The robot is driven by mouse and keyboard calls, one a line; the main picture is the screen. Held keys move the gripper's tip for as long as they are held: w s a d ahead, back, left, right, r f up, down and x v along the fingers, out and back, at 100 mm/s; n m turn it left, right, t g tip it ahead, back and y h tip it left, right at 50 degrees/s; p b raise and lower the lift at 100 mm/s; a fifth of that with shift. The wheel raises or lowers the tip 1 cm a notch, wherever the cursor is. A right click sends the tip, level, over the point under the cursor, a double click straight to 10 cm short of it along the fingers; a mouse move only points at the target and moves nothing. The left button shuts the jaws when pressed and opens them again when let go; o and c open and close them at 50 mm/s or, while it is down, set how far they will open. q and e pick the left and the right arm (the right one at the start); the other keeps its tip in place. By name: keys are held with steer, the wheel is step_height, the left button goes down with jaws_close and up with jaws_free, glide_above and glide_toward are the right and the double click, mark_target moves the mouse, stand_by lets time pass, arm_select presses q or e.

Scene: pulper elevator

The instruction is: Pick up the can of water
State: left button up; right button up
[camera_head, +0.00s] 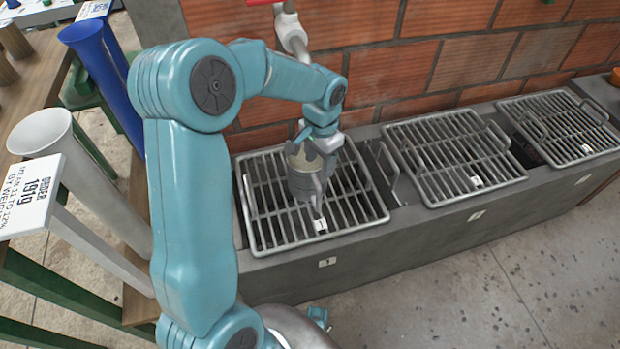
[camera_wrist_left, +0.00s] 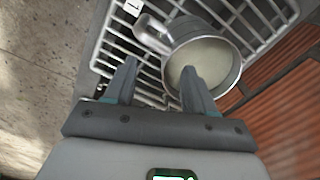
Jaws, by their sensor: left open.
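The can of water (camera_head: 303,180) is a grey metal can with a side handle, standing upright on the left grate (camera_head: 268,235). In the left wrist view the can (camera_wrist_left: 207,47) is open at the top with pale liquid inside, and its handle (camera_wrist_left: 148,36) points to the upper left. My left gripper (camera_head: 314,143) is open and empty, above the can at its rim. In the wrist view the left gripper (camera_wrist_left: 158,76) has its right finger overlapping the can's rim and its left finger beside the can, below the handle. Whether a finger touches the can is unclear.
Two more grates, the middle grate (camera_head: 455,155) and the right grate (camera_head: 560,125), lie along the grey counter (camera_head: 400,235). A brick wall (camera_head: 440,60) stands close behind. A blue funnel (camera_head: 88,50), a white funnel (camera_head: 45,135) and a sign (camera_head: 28,195) are at left.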

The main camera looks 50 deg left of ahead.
mark_target(319, 173)
arm_select(q)
steer(key=f, duration=0.2)
steer(key=f+b, duration=0.1)
steer(key=f, duration=0.1)
steer(key=f+b, duration=0.1)
steer(key=f, duration=0.1)
steer(key=shift+w+a+f, duration=0.25)
steer(key=shift+f, duration=0.1)
steer(key=shift+r, duration=0.15)
jaws_close()
steer(key=shift+w+a+r, duration=0.1)
stand_by(0.7)
